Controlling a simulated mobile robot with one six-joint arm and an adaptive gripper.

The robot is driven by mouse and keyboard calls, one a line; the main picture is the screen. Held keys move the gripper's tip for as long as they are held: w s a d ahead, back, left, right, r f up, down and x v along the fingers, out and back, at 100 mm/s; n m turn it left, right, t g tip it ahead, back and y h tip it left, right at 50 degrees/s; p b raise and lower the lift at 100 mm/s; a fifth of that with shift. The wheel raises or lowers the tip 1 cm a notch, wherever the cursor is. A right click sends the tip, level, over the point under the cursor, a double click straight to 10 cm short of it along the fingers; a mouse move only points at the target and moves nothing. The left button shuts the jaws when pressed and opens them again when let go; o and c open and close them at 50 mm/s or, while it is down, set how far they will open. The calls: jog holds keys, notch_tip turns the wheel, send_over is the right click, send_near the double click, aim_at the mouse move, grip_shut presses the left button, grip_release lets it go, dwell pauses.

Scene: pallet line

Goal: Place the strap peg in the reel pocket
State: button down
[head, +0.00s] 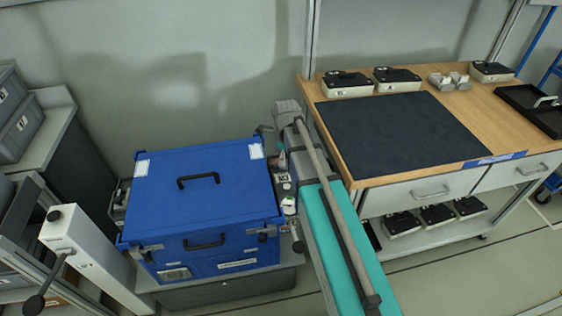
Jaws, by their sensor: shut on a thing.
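I cannot make out my gripper in the head view, the only view given. I cannot pick out the strap peg or the reel pocket with certainty either. A cluster of small grey, white and reddish parts (284,184) sits in the narrow gap between a large blue case (210,226) and a teal-topped conveyor (336,240). These parts are too small to identify. The blue case is closed, with black handles on its lid and front.
A wooden workbench (455,120) with a dark mat (400,132) stands at the right. Black-and-white devices (397,80) line its back edge, and a black tray (530,110) lies at its right. Grey bins (20,125) stand at far left. A grey rail (335,215) runs above the conveyor.

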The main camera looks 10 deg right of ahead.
jog(key=shift+d, duration=0.2)
jog(key=a+n, duration=0.1)
jog(key=a, duration=0.1)
jog(key=w+a+n, duration=0.1)
jog(key=a+n, duration=0.1)
jog(key=shift+w+a+r, duration=0.1)
jog(key=shift+a, duration=0.2)
jog(key=w+d+f+b, duration=0.1)
jog(key=w+f+b, duration=0.2)
jog(key=w, duration=0.1)
jog(key=w+d+f+b, duration=0.2)
jog(key=w+f+b, duration=0.1)
jog(key=w, duration=0.1)
jog(key=w+d+f+b, duration=0.2)
jog(key=w+f, duration=0.1)
jog(key=w, duration=0.1)
jog(key=shift+d+b, duration=0.15)
jog(key=shift+b, duration=0.25)
dwell(0.4)
